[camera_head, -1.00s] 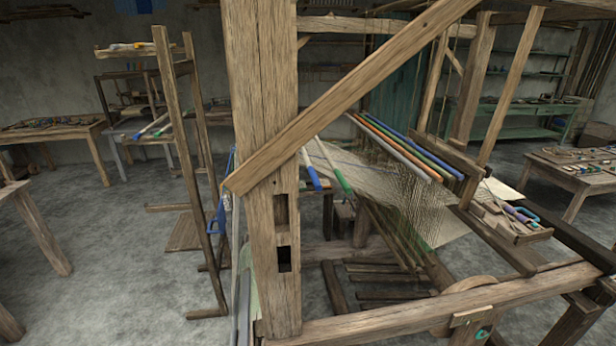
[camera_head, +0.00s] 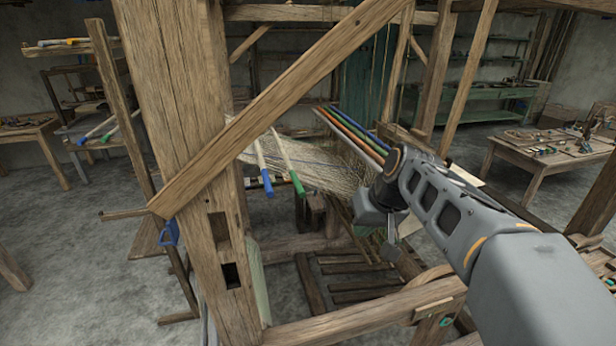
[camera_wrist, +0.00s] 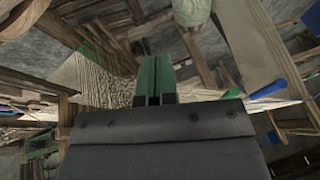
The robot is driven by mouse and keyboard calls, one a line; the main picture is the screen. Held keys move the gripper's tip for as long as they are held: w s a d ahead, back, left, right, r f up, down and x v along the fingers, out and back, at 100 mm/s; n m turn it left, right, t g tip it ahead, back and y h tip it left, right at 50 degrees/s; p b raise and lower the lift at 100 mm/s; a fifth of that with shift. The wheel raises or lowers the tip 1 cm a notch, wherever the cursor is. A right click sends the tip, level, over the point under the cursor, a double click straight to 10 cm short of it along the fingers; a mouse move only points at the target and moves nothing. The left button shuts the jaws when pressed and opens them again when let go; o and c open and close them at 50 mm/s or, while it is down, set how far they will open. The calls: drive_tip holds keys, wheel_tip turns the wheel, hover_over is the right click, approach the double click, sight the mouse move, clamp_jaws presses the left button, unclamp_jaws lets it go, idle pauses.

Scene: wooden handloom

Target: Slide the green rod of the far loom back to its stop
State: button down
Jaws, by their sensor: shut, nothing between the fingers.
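A rod with a green handle (camera_head: 298,184) and a pale shaft juts toward me from the loom's threads in the head view, just right of the thick front post. A rod with a blue handle (camera_head: 267,185) lies beside it on the left. My gripper (camera_wrist: 155,78) is shut and empty, apart from both handles. In the head view my arm reaches in from the right and the gripper is down right of the handles, its tips hard to make out.
The thick post (camera_head: 178,150) and slanting brace (camera_head: 285,105) stand left of the handles. A row of coloured rods (camera_head: 348,132) lies behind my wrist above hanging threads. A lower beam (camera_head: 370,312) crosses the front. A rack (camera_head: 125,120) with more coloured handles is at left.

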drive_tip(key=w+r+n+y+p, duration=0.2)
drive_tip(key=w+r+n+y, duration=0.15)
drive_tip(key=w+r, duration=0.65)
drive_tip(key=w+a+f+p, duration=0.3)
drive_tip(key=a+f, duration=0.4)
drive_tip(key=a, duration=0.2)
drive_tip(key=shift+w+a+f+m, duration=0.25)
drive_tip(key=shift+w+a+m, duration=0.05)
drive_tip(key=shift+w+m, duration=0.05)
drive_tip(key=shift+y, duration=0.25)
